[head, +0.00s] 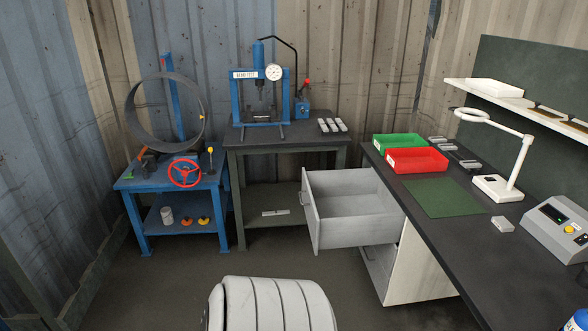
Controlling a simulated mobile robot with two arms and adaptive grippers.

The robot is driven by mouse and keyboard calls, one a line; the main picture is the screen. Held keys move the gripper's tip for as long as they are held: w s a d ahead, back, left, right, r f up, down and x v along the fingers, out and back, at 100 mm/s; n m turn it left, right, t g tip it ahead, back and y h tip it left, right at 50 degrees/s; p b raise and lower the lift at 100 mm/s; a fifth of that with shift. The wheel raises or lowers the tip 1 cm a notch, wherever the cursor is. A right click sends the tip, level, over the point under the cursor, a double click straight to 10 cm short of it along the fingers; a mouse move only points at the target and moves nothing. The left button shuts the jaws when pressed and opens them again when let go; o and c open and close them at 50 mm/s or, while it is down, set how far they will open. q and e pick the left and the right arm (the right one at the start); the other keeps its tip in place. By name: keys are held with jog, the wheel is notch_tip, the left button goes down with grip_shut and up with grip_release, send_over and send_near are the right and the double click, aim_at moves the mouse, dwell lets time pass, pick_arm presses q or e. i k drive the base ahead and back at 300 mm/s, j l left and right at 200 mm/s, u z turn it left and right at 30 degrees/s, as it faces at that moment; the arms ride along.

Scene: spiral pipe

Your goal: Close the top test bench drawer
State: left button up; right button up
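The top drawer (312,215) of the test bench is pulled far out to the left, with its grey front panel standing well away from the cabinet. Its inside looks empty. It hangs under the dark bench top (440,240) on the right. A lower grey panel (376,272), perhaps another drawer front, shows beneath it, partly hidden by the open drawer. The white side panel (420,268) of the cabinet is visible. Neither of my grippers is in view.
Green (398,143) and red (417,160) bins, a green mat (444,198) and a white lamp (497,187) stand on the bench. A press table (285,136) and a blue cart (170,178) stand at the back. Floor (190,265) left of the drawer is clear.

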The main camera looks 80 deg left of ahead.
aim_at(344, 208)
jog(key=k+u, duration=0.1)
jog(key=u, duration=0.35)
jog(key=j+u, duration=0.1)
jog(key=u, duration=0.3)
jog(key=k+j+u, duration=0.1)
jog(key=u, duration=1.4)
jog(key=i+j+z, duration=0.2)
jog(key=i, duration=0.4)
